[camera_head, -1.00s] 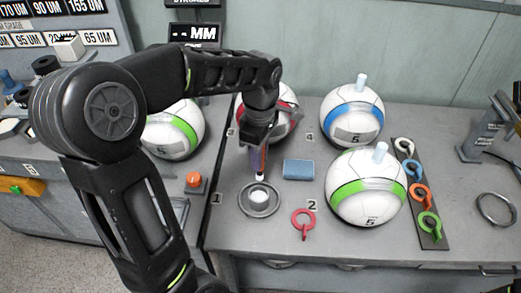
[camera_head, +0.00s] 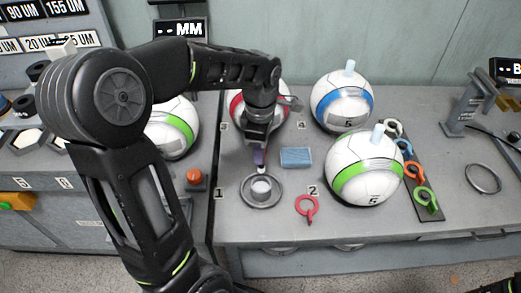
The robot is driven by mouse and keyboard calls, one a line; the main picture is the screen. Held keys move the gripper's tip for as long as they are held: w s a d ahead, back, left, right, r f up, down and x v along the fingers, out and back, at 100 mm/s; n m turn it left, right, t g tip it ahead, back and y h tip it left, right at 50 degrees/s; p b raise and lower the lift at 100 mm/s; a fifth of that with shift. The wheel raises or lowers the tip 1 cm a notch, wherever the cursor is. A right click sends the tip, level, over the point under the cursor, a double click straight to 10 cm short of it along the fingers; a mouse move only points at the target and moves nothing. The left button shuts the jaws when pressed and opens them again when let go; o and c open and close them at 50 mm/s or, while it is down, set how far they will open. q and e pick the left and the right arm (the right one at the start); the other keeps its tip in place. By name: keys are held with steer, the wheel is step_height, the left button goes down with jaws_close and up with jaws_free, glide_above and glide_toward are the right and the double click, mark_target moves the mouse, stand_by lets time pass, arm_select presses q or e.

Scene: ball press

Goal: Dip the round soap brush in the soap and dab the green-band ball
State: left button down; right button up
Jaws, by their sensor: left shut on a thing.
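My left gripper (camera_head: 258,138) is shut on the round soap brush (camera_head: 260,157), which has a purple handle and a pale tip pointing down. The tip is over the white soap (camera_head: 261,187) in a round metal dish (camera_head: 277,196); I cannot tell if they touch. A white ball with a green band (camera_head: 366,170) and a pale blue peg on top stands right of the dish. Another green-band ball (camera_head: 173,127) is at the left, partly hidden by my left arm.
A blue block (camera_head: 296,157) and a red ring tool (camera_head: 307,208) lie near the dish. A red-band ball (camera_head: 237,105) is behind my gripper, and a blue-band ball (camera_head: 341,101) stands at the back. A rack of coloured rings (camera_head: 432,212) is right of the green-band ball.

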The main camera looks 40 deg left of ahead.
mark_target(260, 171)
arm_select(q)
steer(key=shift+f+b, duration=3.55)
steer(key=shift+f, duration=1.3)
steer(key=shift+r, duration=0.1)
steer(key=shift+r+p, duration=3.55)
steer(key=shift+r, duration=0.9)
